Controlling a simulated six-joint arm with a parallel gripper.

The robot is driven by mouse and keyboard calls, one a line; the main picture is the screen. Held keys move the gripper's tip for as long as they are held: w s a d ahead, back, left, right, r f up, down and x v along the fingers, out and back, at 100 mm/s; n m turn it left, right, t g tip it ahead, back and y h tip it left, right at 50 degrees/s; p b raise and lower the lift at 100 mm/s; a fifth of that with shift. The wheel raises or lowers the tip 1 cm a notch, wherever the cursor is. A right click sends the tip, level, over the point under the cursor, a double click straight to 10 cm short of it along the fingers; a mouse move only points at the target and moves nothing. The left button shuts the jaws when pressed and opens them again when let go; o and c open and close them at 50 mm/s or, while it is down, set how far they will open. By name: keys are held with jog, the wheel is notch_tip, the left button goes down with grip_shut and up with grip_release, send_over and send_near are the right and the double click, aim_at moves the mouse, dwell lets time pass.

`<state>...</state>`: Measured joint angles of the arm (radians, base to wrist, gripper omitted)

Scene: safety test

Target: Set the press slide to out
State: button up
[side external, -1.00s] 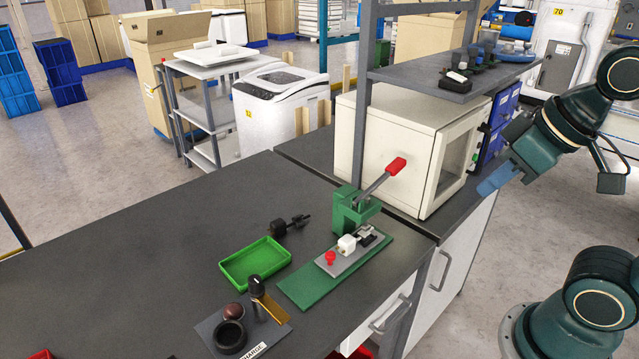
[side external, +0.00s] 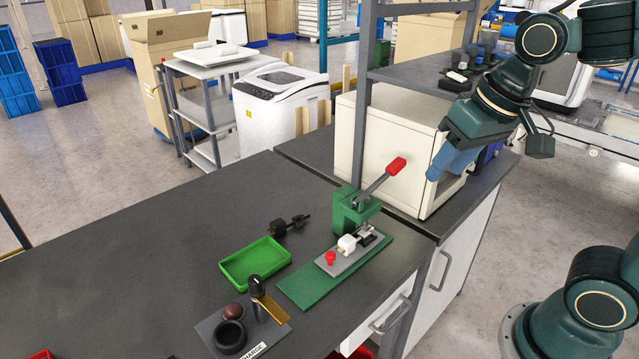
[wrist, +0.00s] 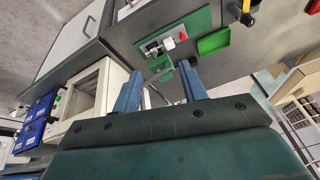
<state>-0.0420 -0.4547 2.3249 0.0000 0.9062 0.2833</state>
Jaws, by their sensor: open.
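The press (side external: 352,210) is a green frame on a green base plate (side external: 308,290), with a lever ending in a red grip (side external: 397,165). A grey slide plate (side external: 345,262) lies on the base, with a red knob (side external: 330,258) at its near end and a white block (side external: 347,244) on it. In the wrist view the press base (wrist: 205,18) and red knob (wrist: 182,37) show beyond my fingers. My gripper (wrist: 160,84) is open and empty, with two blue fingers apart. In the side view my gripper (side external: 447,162) is raised right of the press, apart from it.
A cream box-shaped cabinet (side external: 390,150) stands behind the press, under a grey shelf (side external: 425,78). A green tray (side external: 255,262), a dark cylindrical part (side external: 285,226) and a grey plate holding several items (side external: 270,325) lie left of the press.

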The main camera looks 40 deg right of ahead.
jog(key=w+a+f+m+g, duration=0.1)
jog(key=w+f+m, duration=0.1)
jog(key=w, duration=0.3)
jog(key=w+a+f+m+g, duration=0.1)
jog(key=w+a+f+m, duration=0.1)
jog(key=w, duration=0.4)
jog(key=m+g, duration=0.2)
jog(key=m, duration=0.2)
send_over(330, 254)
notch_tip(330, 254, down, 9)
jog(key=shift+f, duration=0.1)
notch_tip(330, 254, down, 14)
jog(key=shift+d+r, duration=0.1)
jog(key=shift+r, duration=0.15)
grip_shut()
